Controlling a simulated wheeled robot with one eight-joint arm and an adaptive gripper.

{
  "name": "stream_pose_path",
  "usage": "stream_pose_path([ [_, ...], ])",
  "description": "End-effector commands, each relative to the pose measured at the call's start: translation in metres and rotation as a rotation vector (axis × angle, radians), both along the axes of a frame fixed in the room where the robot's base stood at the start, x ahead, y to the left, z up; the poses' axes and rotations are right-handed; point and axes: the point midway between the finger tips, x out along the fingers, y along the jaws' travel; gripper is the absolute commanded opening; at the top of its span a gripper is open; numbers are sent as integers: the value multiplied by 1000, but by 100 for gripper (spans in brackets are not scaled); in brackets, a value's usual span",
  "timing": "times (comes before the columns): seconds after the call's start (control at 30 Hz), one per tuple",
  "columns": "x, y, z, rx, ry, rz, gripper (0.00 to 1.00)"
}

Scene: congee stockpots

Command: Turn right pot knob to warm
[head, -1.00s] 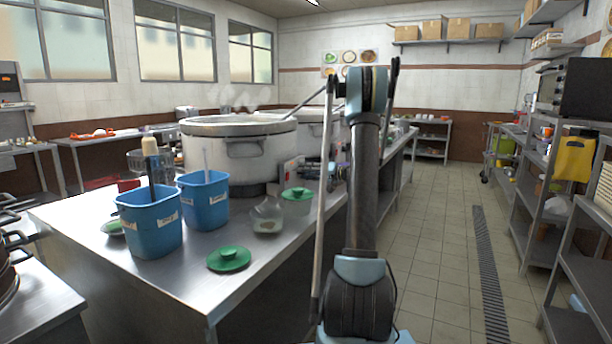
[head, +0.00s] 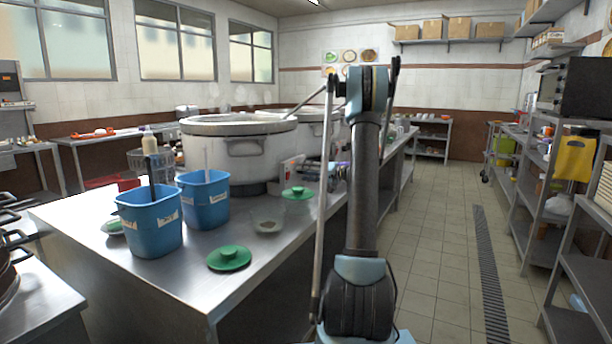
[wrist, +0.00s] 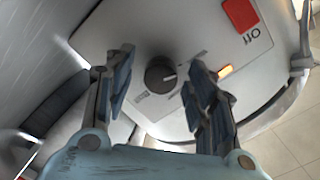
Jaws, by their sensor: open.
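In the wrist view a round dark knob (wrist: 160,75) sits on a pale control panel (wrist: 190,38). Its light pointer mark faces right in the picture. My gripper (wrist: 160,84) is open, with one finger on each side of the knob; I cannot tell whether either finger touches it. A red square (wrist: 240,14) with an upside-down "Off" label and a lit orange lamp (wrist: 224,71) are on the panel. Other small labels are unreadable. In the head view the right pot (head: 320,120) stands behind the left pot (head: 238,152), partly hidden by my arm. My gripper is hidden there.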

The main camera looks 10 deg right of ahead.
Motion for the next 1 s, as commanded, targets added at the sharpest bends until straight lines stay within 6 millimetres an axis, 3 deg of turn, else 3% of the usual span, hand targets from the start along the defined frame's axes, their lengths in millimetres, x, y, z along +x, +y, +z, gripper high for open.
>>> stream_pose_path([
  [0.27,-7,-12,2,1,0,-2,50],
  [0.7,-52,-77,7,1,0,-2,50],
  [1.0,-66,-98,8,0,1,-1,50],
])
